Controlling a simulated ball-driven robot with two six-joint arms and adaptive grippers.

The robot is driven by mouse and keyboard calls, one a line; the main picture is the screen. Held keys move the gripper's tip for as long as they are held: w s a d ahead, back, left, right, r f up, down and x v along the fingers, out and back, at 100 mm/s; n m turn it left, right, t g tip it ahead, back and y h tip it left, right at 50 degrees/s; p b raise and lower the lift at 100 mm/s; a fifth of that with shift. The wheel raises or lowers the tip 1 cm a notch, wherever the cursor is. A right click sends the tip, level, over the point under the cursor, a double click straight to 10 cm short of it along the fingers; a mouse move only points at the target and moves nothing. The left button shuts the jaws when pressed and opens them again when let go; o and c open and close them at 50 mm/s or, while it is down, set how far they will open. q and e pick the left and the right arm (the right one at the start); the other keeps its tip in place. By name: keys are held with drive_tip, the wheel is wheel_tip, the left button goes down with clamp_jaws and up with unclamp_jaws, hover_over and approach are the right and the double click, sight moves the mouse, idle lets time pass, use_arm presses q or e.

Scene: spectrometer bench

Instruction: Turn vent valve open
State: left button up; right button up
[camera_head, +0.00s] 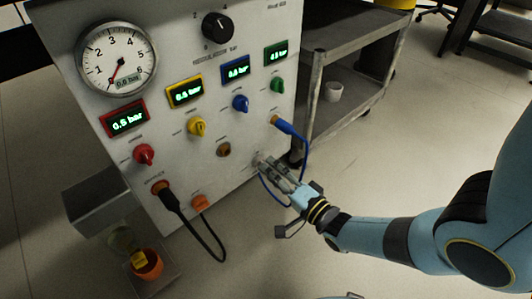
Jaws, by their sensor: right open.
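A light grey panel (98,85) carries several knobs; its small labels are too blurred to read, so I cannot tell for sure which is the vent valve. My right gripper (260,162) is open at the panel's lower right, right of the brown knob. My left gripper is out of view.
A round gauge (117,61) and red, yellow, blue and green knobs with displays are above. A blue plug (287,127) with its cable hangs close by my right gripper. A black cable (197,232) loops below the panel. A grey cart (345,110) stands behind right.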

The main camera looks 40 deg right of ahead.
drive_tip(key=s, duration=0.9)
drive_tip(key=shift+d, duration=0.4)
drive_tip(key=shift+w, duration=0.1)
